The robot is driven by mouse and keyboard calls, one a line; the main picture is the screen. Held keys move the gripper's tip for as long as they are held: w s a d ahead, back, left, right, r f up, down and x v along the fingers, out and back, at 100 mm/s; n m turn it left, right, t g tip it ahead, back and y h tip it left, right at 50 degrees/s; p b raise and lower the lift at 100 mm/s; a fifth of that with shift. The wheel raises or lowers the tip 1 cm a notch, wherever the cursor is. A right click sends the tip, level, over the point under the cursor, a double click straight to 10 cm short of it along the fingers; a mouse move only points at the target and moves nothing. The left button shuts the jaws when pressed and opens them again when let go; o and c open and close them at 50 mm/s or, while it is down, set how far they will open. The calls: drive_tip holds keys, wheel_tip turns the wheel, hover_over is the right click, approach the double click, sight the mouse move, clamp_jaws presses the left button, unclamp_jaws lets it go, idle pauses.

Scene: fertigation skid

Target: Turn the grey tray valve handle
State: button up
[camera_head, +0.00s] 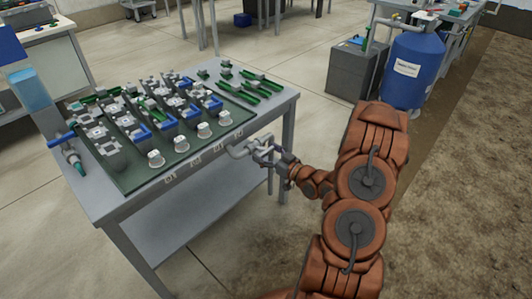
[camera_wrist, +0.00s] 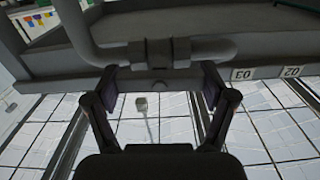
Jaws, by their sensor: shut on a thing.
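The grey valve handle (camera_head: 240,151) is a bent bar at the front right edge of the table. In the wrist view the grey handle (camera_wrist: 84,30) crosses the top, with a darker collar at its middle. My gripper (camera_head: 277,161) is at the handle's right end, low beside the table edge. In the wrist view my gripper (camera_wrist: 160,88) has one finger on each side, just below the collar, and is shut on the handle. The exact contact is dark and partly hidden.
The table (camera_head: 265,112) carries a green board (camera_head: 135,183) with several grey, blue and green fittings and white knobs. Number labels (camera_wrist: 243,74) line its edge. A blue tank (camera_head: 411,75) and grey box (camera_head: 352,80) stand behind. Floor to the right is open.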

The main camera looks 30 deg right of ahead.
drive_tip(key=shift+m+p, duration=0.3)
drive_tip(key=shift+p, duration=0.1)
drive_tip(key=m+p, duration=0.2)
drive_tip(key=shift+r+m+p, duration=0.25)
drive_tip(key=shift+m+p, duration=0.05)
drive_tip(key=shift+p, duration=0.05)
drive_tip(key=m+p, duration=0.3)
drive_tip(key=m, duration=0.1)
drive_tip(key=shift+m, duration=0.3)
drive_tip(key=m+p, duration=0.2)
drive_tip(key=m, duration=0.2)
drive_tip(key=shift+w+d+f, duration=0.1)
drive_tip(key=shift+f+m+p, duration=0.2)
drive_tip(key=shift+m+p, duration=0.6)
drive_tip(key=shift+m, duration=1.7)
drive_tip(key=o, duration=1)
